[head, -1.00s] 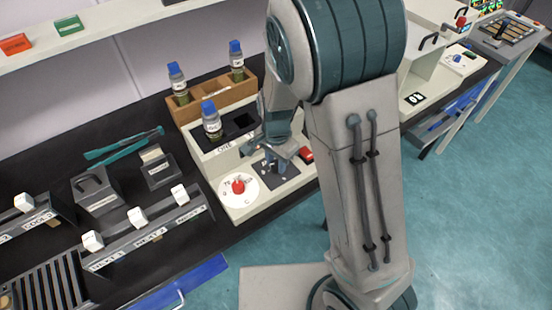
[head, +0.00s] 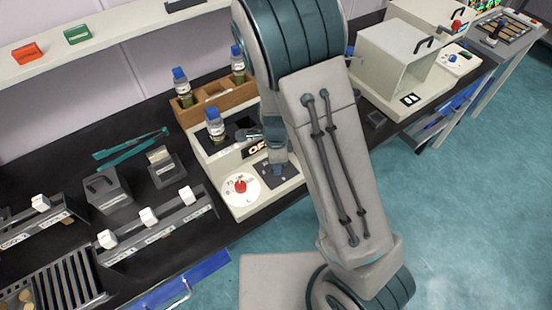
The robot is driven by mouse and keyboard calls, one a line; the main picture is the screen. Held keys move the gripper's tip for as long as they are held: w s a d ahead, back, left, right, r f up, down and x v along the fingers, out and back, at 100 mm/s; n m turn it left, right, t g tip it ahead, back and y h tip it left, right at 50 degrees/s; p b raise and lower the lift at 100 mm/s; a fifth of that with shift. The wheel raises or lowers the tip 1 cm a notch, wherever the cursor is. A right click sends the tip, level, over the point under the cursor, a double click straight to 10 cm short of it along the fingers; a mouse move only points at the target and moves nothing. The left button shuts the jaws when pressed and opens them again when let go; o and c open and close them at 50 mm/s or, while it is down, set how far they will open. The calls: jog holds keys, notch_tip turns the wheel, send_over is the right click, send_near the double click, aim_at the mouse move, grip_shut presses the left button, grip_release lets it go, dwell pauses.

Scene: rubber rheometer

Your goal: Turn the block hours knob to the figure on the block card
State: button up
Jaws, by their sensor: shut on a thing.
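The block unit (head: 240,208) is a cream box on the dark bench. A white dial with a red knob (head: 240,187) is on its front left, and an orange lit display (head: 257,148) is behind. My gripper (head: 279,169) reaches down to the dark plate (head: 268,180) right of the dial. It is shut, apparently on the block hours knob, which my gripper and arm hide. I cannot see the knob's pointer or figures. A blue-capped vial (head: 215,128) stands in the block. I cannot make out the block card for certain.
A wooden rack (head: 217,98) with blue-capped vials stands behind the block. Teal tongs (head: 130,147), a grey handled box (head: 107,190) and a rail with white knobs (head: 160,230) are left. A cream cabinet with a small number card (head: 409,99) is right.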

dwell(0.4)
jog(key=o, duration=1)
jog(key=shift+c, duration=0.2)
notch_tip(320, 180, up, 14)
jog(key=p, duration=0.1)
jog(key=s+d+r+n+t, duration=0.3)
jog(key=s+d+r+n, duration=0.9)
jog(key=n, duration=0.5)
jog(key=shift+s+d+r+t, duration=0.25)
jog(key=shift+s+t, duration=0.05)
jog(key=shift+s, duration=0.95)
